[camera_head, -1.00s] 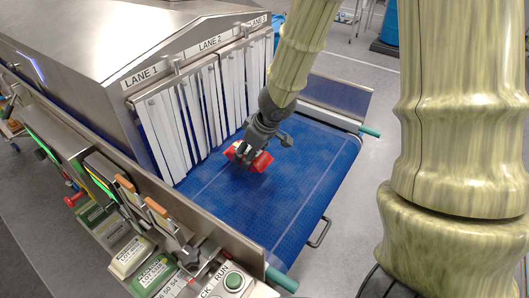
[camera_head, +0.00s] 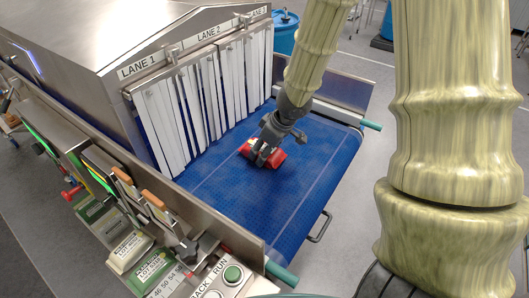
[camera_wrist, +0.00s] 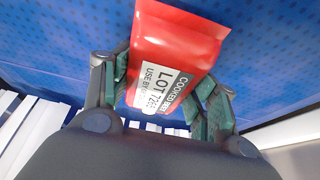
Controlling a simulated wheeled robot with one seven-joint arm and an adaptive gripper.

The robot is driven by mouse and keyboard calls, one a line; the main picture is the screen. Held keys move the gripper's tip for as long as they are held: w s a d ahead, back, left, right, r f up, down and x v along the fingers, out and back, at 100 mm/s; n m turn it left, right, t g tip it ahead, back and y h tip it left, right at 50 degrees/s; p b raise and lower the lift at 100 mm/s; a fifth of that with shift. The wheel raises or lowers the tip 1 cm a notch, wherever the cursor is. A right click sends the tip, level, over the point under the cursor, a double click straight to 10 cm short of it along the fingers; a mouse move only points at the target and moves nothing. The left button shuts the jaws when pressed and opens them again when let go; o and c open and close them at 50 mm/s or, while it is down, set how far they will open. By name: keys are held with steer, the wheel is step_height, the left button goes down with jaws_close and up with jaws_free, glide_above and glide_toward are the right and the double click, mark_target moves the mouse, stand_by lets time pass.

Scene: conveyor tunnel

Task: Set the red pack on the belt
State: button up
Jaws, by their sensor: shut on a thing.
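The red pack (camera_head: 274,158) is at the blue belt (camera_head: 240,205), on the stretch in front of the strip curtain. My gripper (camera_head: 262,152) reaches down over it and is shut on it. In the wrist view the red pack (camera_wrist: 176,52) stands between the two green-padded fingers of my gripper (camera_wrist: 170,95), with a white label reading "COOKED" and "LOT" facing the camera. Blue belt (camera_wrist: 60,40) fills the background behind the pack. I cannot tell whether the pack's underside touches the belt.
A strip curtain (camera_head: 185,115) under lane signs (camera_head: 208,34) closes the steel tunnel (camera_head: 100,35) at the belt's left. A steel side rail (camera_head: 215,215) runs along the near side. A control box with a green button (camera_head: 233,274) stands in front. The belt's right part is bare.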

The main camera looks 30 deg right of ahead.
steer(key=o, duration=1.4)
steer(key=shift+o, duration=0.2)
steer(key=shift+r, duration=0.15)
steer(key=shift+s+r, duration=0.1)
steer(key=shift+r, duration=0.15)
steer(key=p+v, duration=0.8)
steer(key=v, duration=0.3)
steer(key=shift+s, duration=0.25)
steer(key=shift+r, duration=0.15)
